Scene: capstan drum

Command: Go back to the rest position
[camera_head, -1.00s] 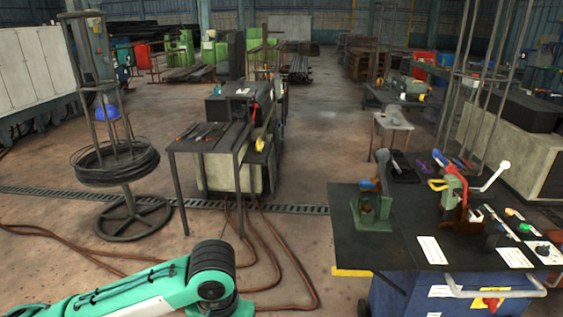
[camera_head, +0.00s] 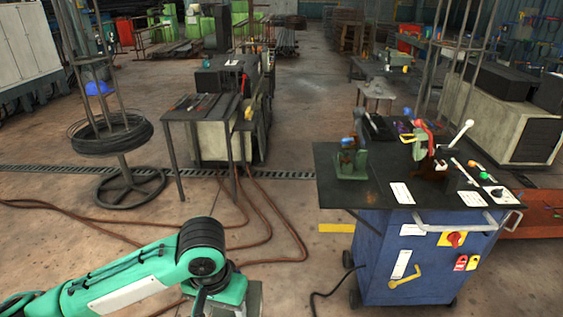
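My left arm, green and white with black joints, comes in from the lower left of the head view and bends down at the bottom edge. Its gripper is outside the picture. My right arm and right gripper are not in view. A blue wheeled cart (camera_head: 400,262) with a dark top (camera_head: 335,188) stands at the right, apart from my visible arm. On its top are a green device (camera_head: 348,163), a brown fixture with a red-and-white lever (camera_head: 430,150), and white cards.
A wire coil rack (camera_head: 113,135) stands at the left. A dark table with tools (camera_head: 205,108) is beyond my arm. Brown hoses (camera_head: 290,225) cross the floor, and a black cable (camera_head: 325,293) lies by the cart. Open floor (camera_head: 300,130) shows behind the cart.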

